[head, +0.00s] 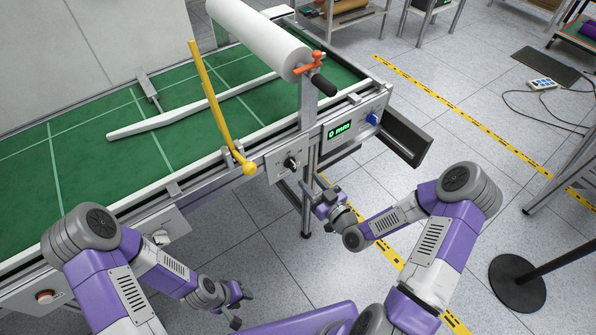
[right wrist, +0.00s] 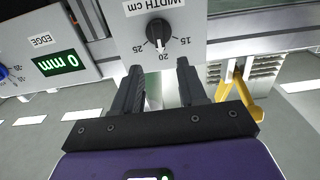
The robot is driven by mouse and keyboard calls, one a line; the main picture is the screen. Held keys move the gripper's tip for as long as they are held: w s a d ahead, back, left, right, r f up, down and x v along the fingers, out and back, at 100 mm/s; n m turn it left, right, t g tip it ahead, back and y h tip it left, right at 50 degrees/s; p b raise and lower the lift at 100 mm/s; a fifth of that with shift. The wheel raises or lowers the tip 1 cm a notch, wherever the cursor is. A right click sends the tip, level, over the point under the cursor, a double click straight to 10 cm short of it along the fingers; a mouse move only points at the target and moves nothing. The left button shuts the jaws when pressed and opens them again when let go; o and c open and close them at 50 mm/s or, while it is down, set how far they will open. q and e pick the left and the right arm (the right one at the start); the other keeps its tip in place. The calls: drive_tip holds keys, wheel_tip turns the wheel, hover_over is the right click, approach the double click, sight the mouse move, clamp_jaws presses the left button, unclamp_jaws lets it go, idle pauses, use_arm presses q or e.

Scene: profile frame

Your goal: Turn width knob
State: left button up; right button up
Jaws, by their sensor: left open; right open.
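The black width knob (head: 291,163) sits on a grey panel on the front side of the green-topped machine. In the right wrist view the knob (right wrist: 158,33) is under the upside-down label "WIDTH cm", with marks 15, 20 and 25 around it. Its white pointer is at or close to 20. My right gripper (head: 320,190) is open and empty, below and to the right of the knob. In the right wrist view its two fingers (right wrist: 160,72) point at the knob, apart from it. My left gripper (head: 238,300) is open and empty, low over the floor.
A blue knob (head: 373,118) and a green "0 mm" display (head: 339,131) are right of the width knob. A yellow lever (head: 215,100) rises left of it. A white roll (head: 258,38) lies above the green bed (head: 75,150). A black tray (head: 405,138) juts out right.

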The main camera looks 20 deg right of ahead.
sight(295, 166)
drive_tip(key=b+x, duration=0.1)
drive_tip(key=x, duration=0.6)
drive_tip(key=shift+c, duration=0.4)
drive_tip(key=shift+f, duration=0.1)
clamp_jaws()
